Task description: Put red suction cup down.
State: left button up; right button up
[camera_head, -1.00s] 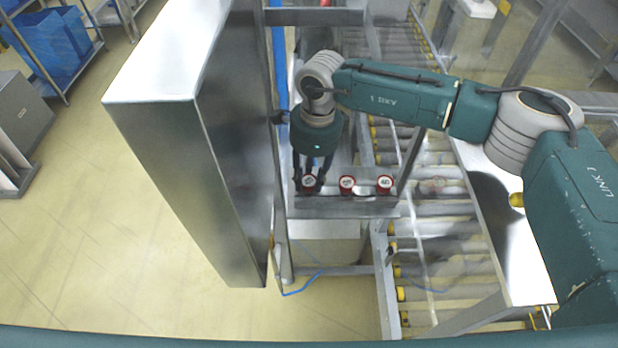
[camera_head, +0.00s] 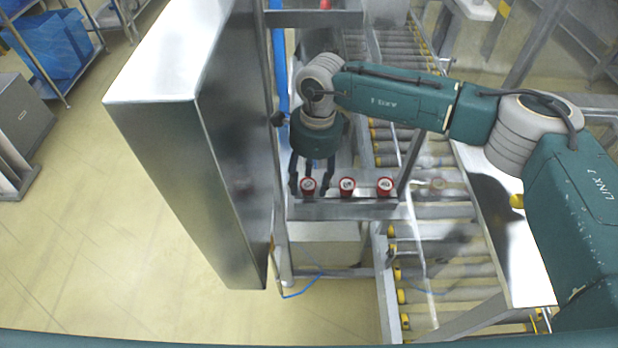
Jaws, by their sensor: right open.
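Three red suction cups with pale tops stand in a row on a metal ledge (camera_head: 345,208): the left cup (camera_head: 308,186), the middle cup (camera_head: 347,186) and the right cup (camera_head: 385,186). My right gripper (camera_head: 309,180) points down just behind the left cup, its dark fingers spread open. The left cup rests on the ledge, and its top shows clear of the fingers. Whether a finger still touches it I cannot tell. My left gripper is not in view.
A tall steel cabinet (camera_head: 150,60) stands close to the left of my right gripper. A roller conveyor (camera_head: 430,225) runs to the right of the ledge. A blue pipe (camera_head: 281,65) rises behind. The floor at the lower left is clear.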

aim_at(308, 182)
notch_tip(308, 182, up, 3)
jog(key=shift+w+d+r+b, duration=0.1)
jog(key=shift+w+b, duration=0.05)
jog(key=shift+b, duration=1)
notch_tip(308, 182, up, 9)
jog(key=b, duration=0.2)
jog(key=shift+d+b, duration=0.35)
